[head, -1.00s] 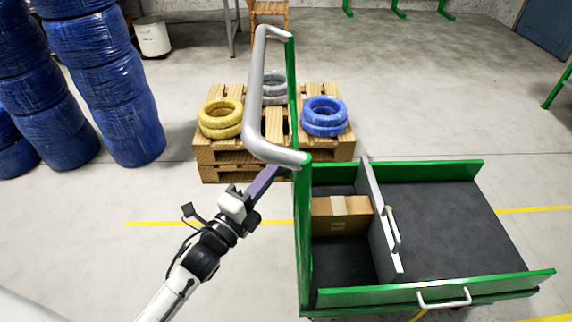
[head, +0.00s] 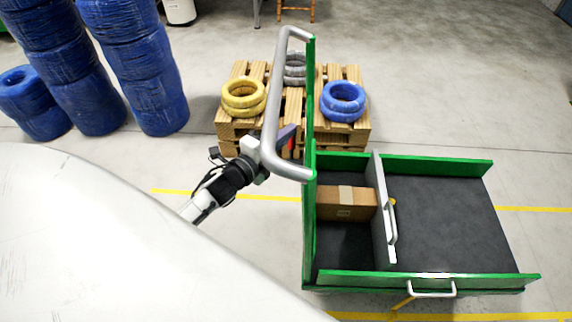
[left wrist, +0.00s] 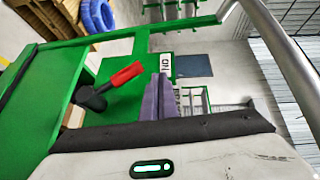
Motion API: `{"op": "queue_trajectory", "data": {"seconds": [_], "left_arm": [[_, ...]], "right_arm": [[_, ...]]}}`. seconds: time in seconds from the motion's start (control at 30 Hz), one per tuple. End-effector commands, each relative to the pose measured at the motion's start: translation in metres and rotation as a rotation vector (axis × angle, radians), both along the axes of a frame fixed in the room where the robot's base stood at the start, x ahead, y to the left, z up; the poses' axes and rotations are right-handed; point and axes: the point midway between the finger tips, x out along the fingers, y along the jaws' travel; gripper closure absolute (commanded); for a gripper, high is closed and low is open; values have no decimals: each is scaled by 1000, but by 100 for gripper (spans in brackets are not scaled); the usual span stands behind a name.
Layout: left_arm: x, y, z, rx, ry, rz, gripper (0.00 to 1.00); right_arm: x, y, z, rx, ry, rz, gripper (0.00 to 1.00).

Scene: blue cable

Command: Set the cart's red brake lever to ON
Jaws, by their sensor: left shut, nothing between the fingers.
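The green cart (head: 400,282) stands at the right in the head view. The red brake lever (left wrist: 124,75) shows in the left wrist view, with a red grip on a black arm and pivot against the green frame. A sliver of red (head: 291,144) also shows beside my gripper in the head view. A white ON label (left wrist: 165,63) sits just beyond my fingertips. My left gripper (left wrist: 159,82) is shut and empty, just right of the red grip; I cannot tell if they touch. In the head view, the left gripper (head: 286,133) is partly behind the handle. My right gripper is out of view.
The cart's grey push handle (head: 272,110) rises close to my left gripper. A cardboard box (head: 345,204) lies in the cart beside a grey divider (head: 379,205). A pallet (head: 232,128) with cable coils stands behind. Blue stacks (head: 145,85) stand at the left.

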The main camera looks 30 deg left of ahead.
Motion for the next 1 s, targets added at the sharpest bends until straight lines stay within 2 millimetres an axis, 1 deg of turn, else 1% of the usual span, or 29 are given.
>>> {"op": "queue_trajectory", "data": {"seconds": [0.03,0.2,0.4,1.0], "left_arm": [[4,2,0,3,-1,0,100],[13,7,-2,2,-1,0,100],[18,10,-3,1,0,0,100],[20,11,-3,1,0,0,100]], "right_arm": [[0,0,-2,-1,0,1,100],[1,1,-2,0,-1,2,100],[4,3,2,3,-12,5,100],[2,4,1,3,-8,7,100]]}}
